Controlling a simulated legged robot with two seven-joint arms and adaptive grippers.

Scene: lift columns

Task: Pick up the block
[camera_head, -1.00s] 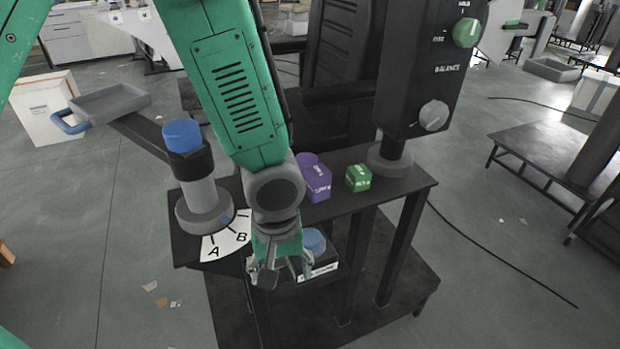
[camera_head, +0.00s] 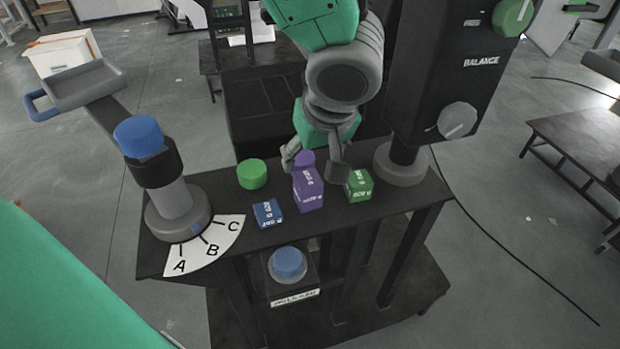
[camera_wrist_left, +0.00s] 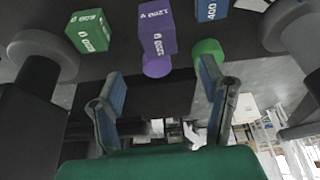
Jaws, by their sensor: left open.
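A tall purple block (camera_head: 308,190) stands on the dark table, with a small purple cylinder (camera_head: 304,158) just behind it. A blue block (camera_head: 267,213) is to its left and a green block (camera_head: 358,186) to its right. In the left wrist view the purple block (camera_wrist_left: 157,28), green block (camera_wrist_left: 87,32) and part of the blue block (camera_wrist_left: 212,10) show at the top. My left gripper (camera_head: 314,168) is open and empty, behind the purple block. In the left wrist view its fingers (camera_wrist_left: 160,82) are spread, with the purple cylinder (camera_wrist_left: 157,65) beyond the gap between them. My right gripper is out of view.
A green cylinder (camera_head: 252,174) stands behind the blue block. A lever column with a blue knob (camera_head: 139,137) and A-B-C dial (camera_head: 209,246) is at left. A dark panel box with knobs (camera_head: 452,70) rises at right. A blue button (camera_head: 287,263) sits below the table front.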

